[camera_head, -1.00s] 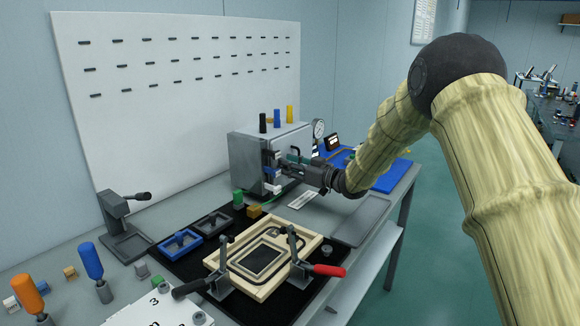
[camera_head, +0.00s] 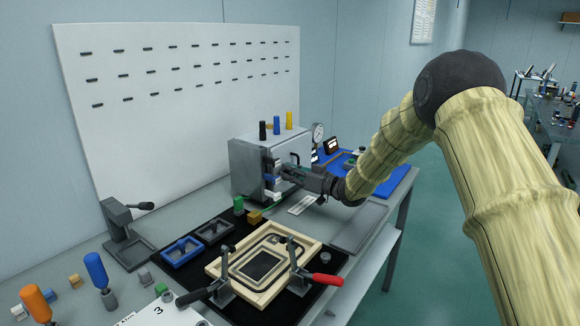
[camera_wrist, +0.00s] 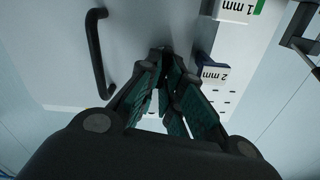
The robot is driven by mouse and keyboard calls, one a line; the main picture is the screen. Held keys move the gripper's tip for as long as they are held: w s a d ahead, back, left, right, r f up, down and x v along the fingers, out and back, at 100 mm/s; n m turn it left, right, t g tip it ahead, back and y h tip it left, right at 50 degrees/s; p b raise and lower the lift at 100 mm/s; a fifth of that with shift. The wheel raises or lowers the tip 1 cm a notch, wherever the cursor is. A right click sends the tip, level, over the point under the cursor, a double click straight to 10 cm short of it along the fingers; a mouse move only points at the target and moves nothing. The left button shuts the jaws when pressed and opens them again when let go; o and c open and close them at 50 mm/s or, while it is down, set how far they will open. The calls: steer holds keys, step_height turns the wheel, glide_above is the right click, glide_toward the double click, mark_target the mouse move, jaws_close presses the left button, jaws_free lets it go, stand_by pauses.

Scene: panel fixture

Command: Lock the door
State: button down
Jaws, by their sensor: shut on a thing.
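The grey metal box (camera_head: 250,167) stands at the back of the bench, and its door (camera_head: 282,160) appears closed. In the wrist view the grey door face (camera_wrist: 60,75) fills the upper left, with a black bar handle (camera_wrist: 97,55) on it. My gripper (camera_head: 284,173) is at the door front. In the wrist view its fingertips (camera_wrist: 166,60) come together on a small dark part at the door, right of the handle and apart from it. The fingers hide most of that part, so its shape and turn cannot be told.
A blue block marked 2 mm (camera_wrist: 212,72) and a white one marked 1 mm (camera_wrist: 235,10) sit close right of the fingers. Coloured cylinders (camera_head: 276,125) stand on the box. A wooden frame with clamps (camera_head: 263,265) lies in front. The bench's grey tray (camera_head: 358,228) is empty.

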steer(key=m+p, duration=0.3)
steer(key=m, duration=0.2)
steer(key=m+p, duration=0.4)
steer(key=m, duration=0.1)
steer(key=w+m+p, duration=0.1)
steer(key=m+p, duration=0.3)
steer(key=m, duration=0.1)
steer(key=shift+d+f, duration=0.25)
steer(key=shift+d, duration=0.05)
steer(key=shift+m, duration=0.4)
steer(key=c, duration=1.6)
jaws_free()
steer(key=shift+a+f, duration=0.1)
steer(key=shift+f, duration=0.15)
steer(key=v, duration=1.2)
